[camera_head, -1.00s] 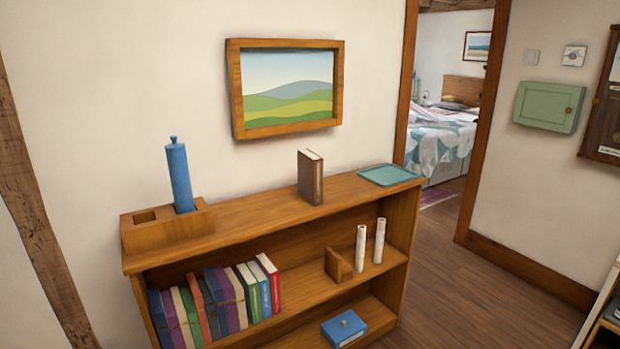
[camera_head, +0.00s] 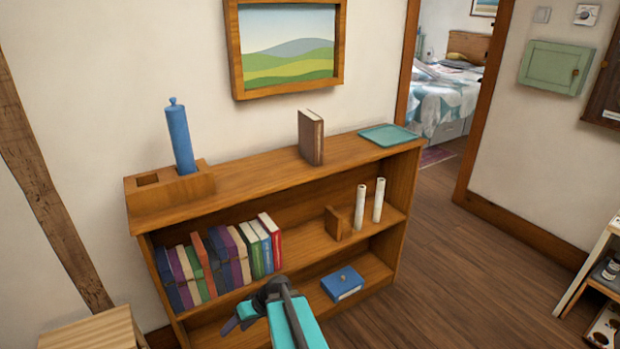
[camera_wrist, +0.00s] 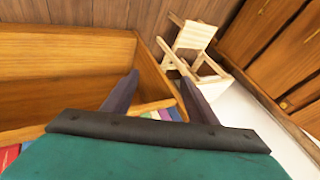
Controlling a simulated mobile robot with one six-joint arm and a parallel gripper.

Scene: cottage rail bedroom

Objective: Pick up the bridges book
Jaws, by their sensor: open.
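A row of books (camera_head: 222,258) in purple, cream, red, blue, green and white stands leaning on the bookcase's middle shelf, at the left. One brown book (camera_head: 311,138) stands upright alone on the bookcase top. I cannot read the titles, so I cannot tell which is the bridges book. My gripper (camera_wrist: 160,95) is open and empty, with two dark fingers apart in the wrist view. In the head view it is low at the front of the bookcase, below the row and partly cut off. Part of the row shows beyond the fingers in the wrist view.
The bookcase (camera_head: 270,175) carries a wooden holder with a blue cylinder (camera_head: 180,138) and a teal tray (camera_head: 390,135). Two white cylinders (camera_head: 360,208) and a blue box (camera_head: 342,283) are on its shelves.

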